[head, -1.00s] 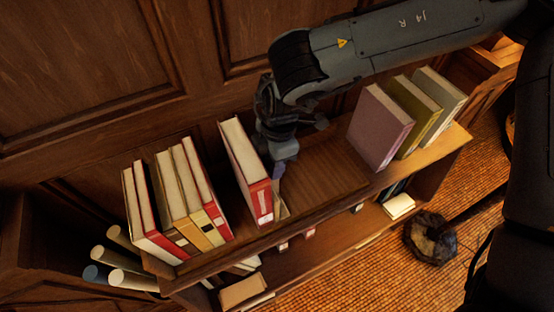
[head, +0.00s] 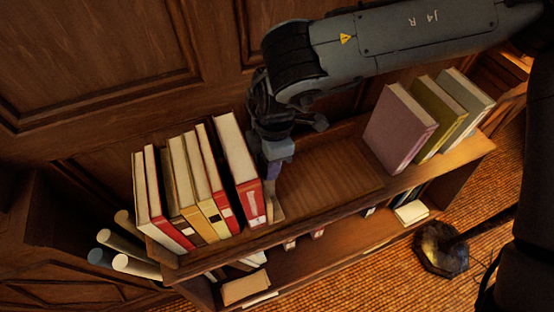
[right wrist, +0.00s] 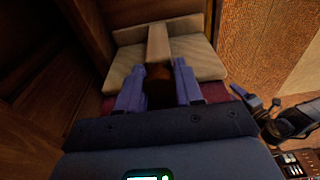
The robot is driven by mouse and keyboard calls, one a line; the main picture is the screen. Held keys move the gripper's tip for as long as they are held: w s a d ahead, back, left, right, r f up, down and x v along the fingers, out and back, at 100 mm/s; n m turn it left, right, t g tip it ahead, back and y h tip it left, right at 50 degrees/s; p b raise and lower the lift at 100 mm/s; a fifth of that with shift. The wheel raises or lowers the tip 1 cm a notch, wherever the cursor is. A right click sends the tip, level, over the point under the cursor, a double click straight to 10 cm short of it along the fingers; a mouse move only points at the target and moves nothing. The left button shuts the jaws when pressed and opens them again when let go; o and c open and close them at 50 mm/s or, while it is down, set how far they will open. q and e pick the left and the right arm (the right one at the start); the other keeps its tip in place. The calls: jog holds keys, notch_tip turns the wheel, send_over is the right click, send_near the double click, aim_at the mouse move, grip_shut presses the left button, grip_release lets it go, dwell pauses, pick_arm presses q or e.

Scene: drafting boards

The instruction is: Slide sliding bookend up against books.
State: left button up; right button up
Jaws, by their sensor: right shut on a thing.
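The sliding bookend is light wood; its pale base shows in the head view (head: 277,207) just right of the thick red book (head: 240,165). In the right wrist view the bookend (right wrist: 208,62) has a raised rib in the middle. My right gripper (head: 274,165) is shut on the bookend, its blue fingers (right wrist: 158,88) on either side of the rib. It hides much of the bookend in the head view. Red, tan and yellow books (head: 190,190) stand left of the thick red book, with only a narrow gap at most between them. My left gripper is not in view.
The shelf top (head: 325,170) is bare between the bookend and the purple (head: 400,130), olive and grey books at the right. A lower shelf (head: 320,250) holds more books. Rolled papers (head: 125,245) stand at the lower left. Wood panelling rises behind.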

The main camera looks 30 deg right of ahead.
jog(key=shift+w+a, duration=0.2)
jog(key=shift+a, duration=0.9)
jog(key=o, duration=1.1)
jog(key=shift+c, duration=0.2)
jog(key=shift+r, duration=0.1)
jog(key=shift+s+d+r+p, duration=0.1)
jog(key=shift+d+r+p, duration=0.1)
jog(key=shift+r+p, duration=1.05)
jog(key=shift+w+d+r+p, duration=0.15)
jog(key=shift+r+p, duration=0.35)
jog(key=shift+r, duration=1.5)
jog(key=shift+s+d+r+p, duration=0.2)
jog(key=shift+r+p, duration=0.65)
jog(key=shift+r, duration=0.8)
